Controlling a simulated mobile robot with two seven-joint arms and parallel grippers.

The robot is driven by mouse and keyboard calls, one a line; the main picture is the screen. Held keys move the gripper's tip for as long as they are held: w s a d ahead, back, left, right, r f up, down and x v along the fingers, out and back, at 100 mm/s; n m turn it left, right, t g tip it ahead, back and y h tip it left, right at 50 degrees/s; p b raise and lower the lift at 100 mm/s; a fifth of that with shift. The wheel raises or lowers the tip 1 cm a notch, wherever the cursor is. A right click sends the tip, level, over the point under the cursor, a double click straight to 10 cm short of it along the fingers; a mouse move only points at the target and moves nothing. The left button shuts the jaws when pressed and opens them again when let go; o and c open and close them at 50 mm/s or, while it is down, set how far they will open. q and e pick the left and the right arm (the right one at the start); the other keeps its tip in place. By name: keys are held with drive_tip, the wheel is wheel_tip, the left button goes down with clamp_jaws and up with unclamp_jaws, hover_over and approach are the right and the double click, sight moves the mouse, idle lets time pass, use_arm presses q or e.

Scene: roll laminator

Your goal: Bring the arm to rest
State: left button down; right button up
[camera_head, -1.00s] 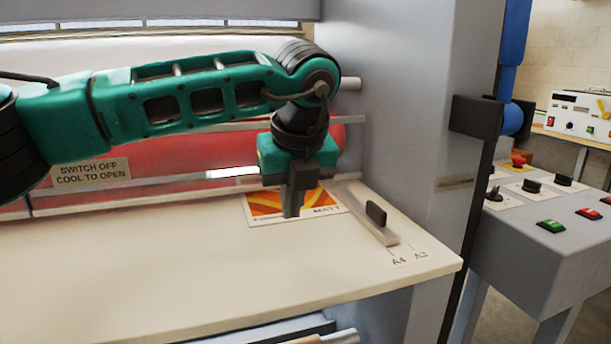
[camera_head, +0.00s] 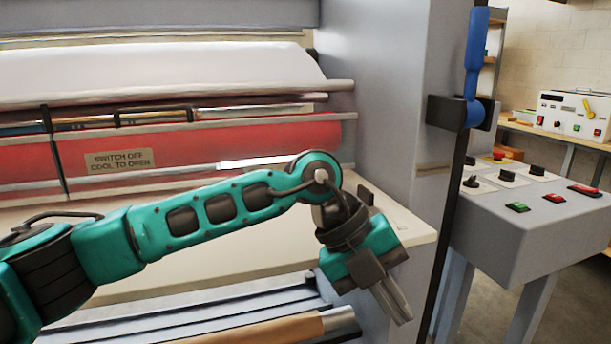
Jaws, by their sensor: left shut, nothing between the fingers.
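My left arm comes in from the left, across the front of the laminator. Its left gripper (camera_head: 395,303) is shut and empty. It points down and to the right, in front of the feed table's (camera_head: 415,237) front edge in the picture, touching nothing that I can see. The dark guide knob (camera_head: 365,194) shows just behind my wrist. The MATT sheet seen earlier on the table is hidden behind my arm. My right gripper is not in view.
The red guard (camera_head: 240,138) carries a "SWITCH OFF COOL TO OPEN" label (camera_head: 119,160). A brown roll (camera_head: 260,331) lies below the table. The blue lever (camera_head: 474,55) stands upright at the right, above the control console (camera_head: 510,240). A white instrument (camera_head: 573,115) sits on a far bench.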

use_arm(q)
drive_tip(key=s+d+r+n+g+h+p, duration=0.1)
drive_tip(key=s+d+r+n+g+h, duration=0.3)
drive_tip(key=h, duration=0.8)
drive_tip(key=w+a+n+t+h, duration=0.45)
drive_tip(key=n+t, duration=0.45)
drive_tip(key=t, duration=0.3)
drive_tip(key=w+a+f+n+t+y+p, duration=0.2)
drive_tip(key=w+a+f+n+t+y, duration=0.2)
drive_tip(key=a+f+n+t+y, duration=1)
drive_tip(key=s+a+f+n+g+y, duration=0.3)
drive_tip(key=s+a+f+g, duration=0.1)
drive_tip(key=s+a+f, duration=0.3)
drive_tip(key=s+a+f+n+g+y, duration=0.3)
drive_tip(key=s+a+f, duration=0.4)
drive_tip(key=f, duration=0.5)
drive_tip(key=shift+s+a+n+g+y+p, duration=0.3)
drive_tip(key=shift+s+n+g+y, duration=0.1)
drive_tip(key=shift+s+g+y, duration=0.35)
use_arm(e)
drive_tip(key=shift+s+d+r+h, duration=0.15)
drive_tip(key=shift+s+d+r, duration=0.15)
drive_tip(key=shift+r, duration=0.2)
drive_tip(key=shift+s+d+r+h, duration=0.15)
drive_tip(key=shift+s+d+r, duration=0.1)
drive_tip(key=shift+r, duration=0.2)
